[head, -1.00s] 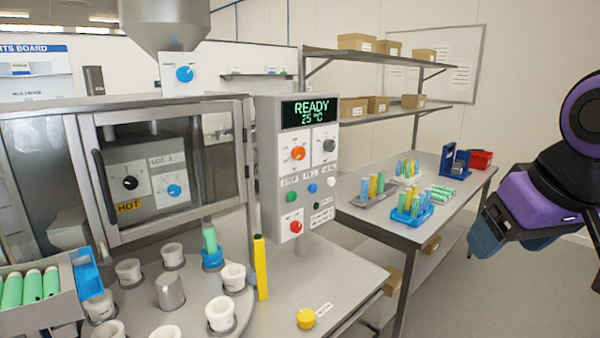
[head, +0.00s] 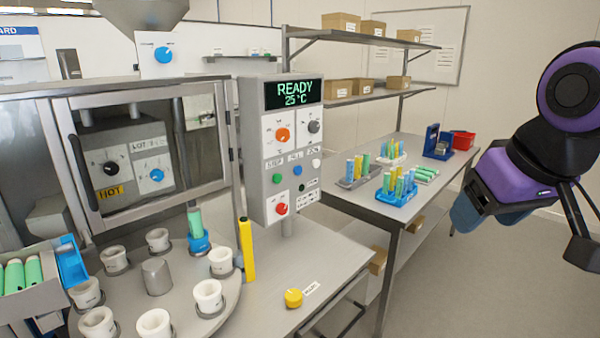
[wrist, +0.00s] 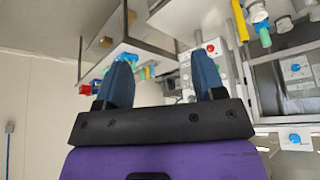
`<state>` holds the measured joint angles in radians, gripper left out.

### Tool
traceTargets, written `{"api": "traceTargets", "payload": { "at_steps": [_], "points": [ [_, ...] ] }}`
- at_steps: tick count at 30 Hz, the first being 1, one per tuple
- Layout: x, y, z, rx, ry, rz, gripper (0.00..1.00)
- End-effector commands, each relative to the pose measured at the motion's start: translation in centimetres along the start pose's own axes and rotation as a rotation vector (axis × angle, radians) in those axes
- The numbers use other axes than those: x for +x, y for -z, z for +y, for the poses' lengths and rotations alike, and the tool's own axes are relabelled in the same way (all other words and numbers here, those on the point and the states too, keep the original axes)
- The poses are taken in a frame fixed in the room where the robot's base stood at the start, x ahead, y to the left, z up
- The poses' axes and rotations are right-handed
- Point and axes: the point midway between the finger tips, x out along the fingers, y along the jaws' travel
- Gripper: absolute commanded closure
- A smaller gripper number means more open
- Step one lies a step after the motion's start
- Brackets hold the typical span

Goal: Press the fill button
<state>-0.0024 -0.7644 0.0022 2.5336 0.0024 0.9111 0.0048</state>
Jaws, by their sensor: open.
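The grey control panel (head: 254,150) stands left of centre in the head view, its screen reading READY 25 °C. Below two knobs are a green button (head: 277,179), a blue button (head: 297,170) and a white button (head: 316,163) under small labels. The labels are too blurred to read surely. A red button (head: 281,209) is lower. My gripper (wrist: 160,62) is open and empty, its two blue fingers apart in the wrist view. In the head view it is far right, well away from the panel. The panel also appears beyond the fingers in the wrist view (wrist: 222,70).
A turntable (head: 190,285) with several white cups is left of the panel. A yellow post (head: 246,250) and a yellow knob (head: 293,298) stand on the near bench. A side table (head: 345,203) with racks of tubes lies between panel and gripper. Open floor is at right.

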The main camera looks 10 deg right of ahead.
Motion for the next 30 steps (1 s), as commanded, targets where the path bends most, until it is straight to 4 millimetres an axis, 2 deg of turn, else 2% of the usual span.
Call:
{"api": "traceTargets", "payload": {
  "at_steps": [1, 6, 8, 30],
  "points": [
    [0.00, 0.00, 0.00, 0.000, 0.000, 0.000, 0.49],
    [0.00, 0.00, 0.00, 0.000, 0.000, 0.000, 0.88],
    [0.00, 0.00, 0.00, 0.000, 0.000, 0.000, 1.00],
    [0.00, 0.00, 0.00, 0.000, 0.000, 0.000, 1.00]
  ]
}}
